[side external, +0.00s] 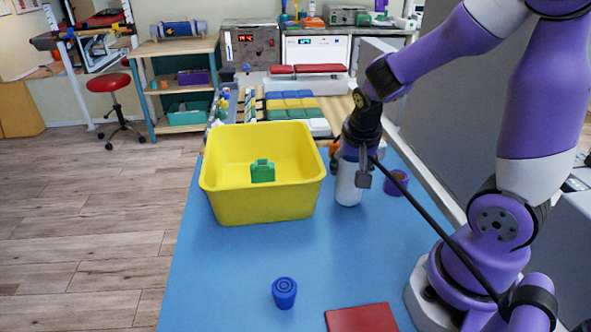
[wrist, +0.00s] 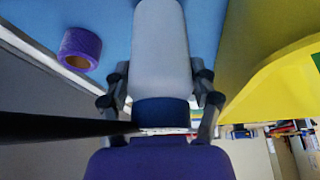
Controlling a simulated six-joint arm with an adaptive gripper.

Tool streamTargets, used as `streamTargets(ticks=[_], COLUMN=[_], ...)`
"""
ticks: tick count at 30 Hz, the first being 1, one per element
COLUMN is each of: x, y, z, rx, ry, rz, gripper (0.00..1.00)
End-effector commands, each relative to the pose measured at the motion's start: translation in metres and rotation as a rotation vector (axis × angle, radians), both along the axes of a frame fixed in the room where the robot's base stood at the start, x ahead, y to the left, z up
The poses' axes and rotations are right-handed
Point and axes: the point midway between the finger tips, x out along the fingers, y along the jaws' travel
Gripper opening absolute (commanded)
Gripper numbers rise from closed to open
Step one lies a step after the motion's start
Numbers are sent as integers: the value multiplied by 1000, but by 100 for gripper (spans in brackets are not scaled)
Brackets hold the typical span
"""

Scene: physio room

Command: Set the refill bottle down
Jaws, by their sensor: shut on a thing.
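The refill bottle has a pale grey-white body and shows in the side view (side external: 348,189) and in the wrist view (wrist: 160,48). A dark blue band (wrist: 160,111) is at its gripper end. My gripper (side external: 353,163) is shut on the bottle near its top; its fingers are on both sides of it in the wrist view (wrist: 160,92). The bottle is upright, right of the yellow bin, with its base at or just above the blue table (side external: 225,285). I cannot tell whether it touches. Its top is hidden by my gripper.
The yellow bin (side external: 265,205) holds a green block (side external: 262,171). A purple tape roll (side external: 397,182) lies close right of the bottle. A blue cylindrical piece (side external: 285,293) and a red pad (side external: 361,318) are at the front. The table between them and the bottle is clear.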

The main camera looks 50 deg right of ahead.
Motion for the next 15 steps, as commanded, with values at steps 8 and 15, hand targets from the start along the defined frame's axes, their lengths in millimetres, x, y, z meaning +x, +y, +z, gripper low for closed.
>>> streamTargets(ticks=[8, 15], x=[0, 0], y=[0, 0], z=[-2, -4], rx=[-1, 0], ry=[-2, -1], rz=[0, 0], gripper=[16, 98])
